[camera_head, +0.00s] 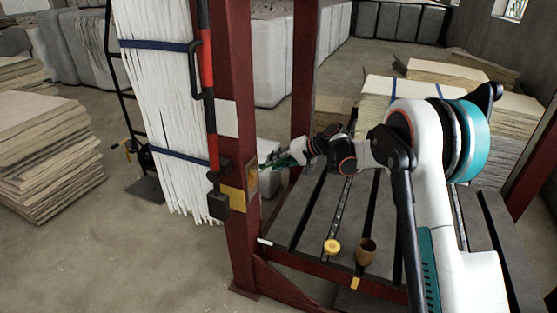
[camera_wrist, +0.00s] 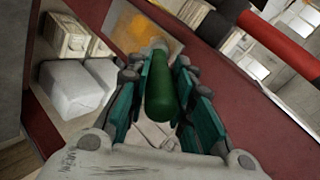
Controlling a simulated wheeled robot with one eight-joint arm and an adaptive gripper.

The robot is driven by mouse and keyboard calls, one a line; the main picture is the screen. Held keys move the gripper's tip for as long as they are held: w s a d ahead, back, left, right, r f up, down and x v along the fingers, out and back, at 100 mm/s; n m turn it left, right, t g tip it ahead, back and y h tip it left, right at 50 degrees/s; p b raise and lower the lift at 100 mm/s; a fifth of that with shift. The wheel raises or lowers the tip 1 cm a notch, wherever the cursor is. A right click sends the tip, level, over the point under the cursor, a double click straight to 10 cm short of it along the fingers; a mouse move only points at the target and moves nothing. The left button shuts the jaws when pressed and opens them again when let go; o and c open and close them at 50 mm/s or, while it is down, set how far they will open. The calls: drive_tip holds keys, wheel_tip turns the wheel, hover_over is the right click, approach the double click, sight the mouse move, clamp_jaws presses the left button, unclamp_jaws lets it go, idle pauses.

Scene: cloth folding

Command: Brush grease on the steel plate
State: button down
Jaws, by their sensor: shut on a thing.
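My gripper (camera_head: 283,160) is shut on a brush with a green handle (camera_wrist: 160,90). In the wrist view, my gripper's teal fingers (camera_wrist: 160,98) lie on both sides of the handle. The brush's pale head points at the steel plate (camera_wrist: 138,28) on the dark red post. An orange-brown smear covers part of the plate. In the head view the plate (camera_head: 251,183) is on the post's right face, close to the brush tip. I cannot tell whether the bristles touch it. A brown cup (camera_head: 366,251) stands on the slatted rack, with a round yellow lid-like piece (camera_head: 332,246) beside it.
The red post (camera_head: 240,225) stands directly in front of my gripper. A red and black bar (camera_head: 206,90) and hanging white strips (camera_head: 160,110) are left of it. The slatted rack (camera_head: 310,215) lies below my arm. Stacked boards (camera_head: 45,155) stand at the left.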

drive_tip(key=shift+s+a, duration=0.15)
drive_tip(key=shift+s, duration=0.35)
drive_tip(key=shift+s+a, duration=0.15)
drive_tip(key=shift+s, duration=0.35)
drive_tip(key=shift+s+d, duration=0.35)
drive_tip(key=shift+d, duration=0.6)
drive_tip(key=shift+s+d, duration=0.3)
drive_tip(key=shift+d, duration=0.6)
drive_tip(key=shift+s+d, duration=0.35)
drive_tip(key=shift+d, duration=0.6)
drive_tip(key=d, duration=0.1)
drive_tip(key=s+d, duration=0.1)
drive_tip(key=d, duration=0.1)
drive_tip(key=shift+b, duration=0.3)
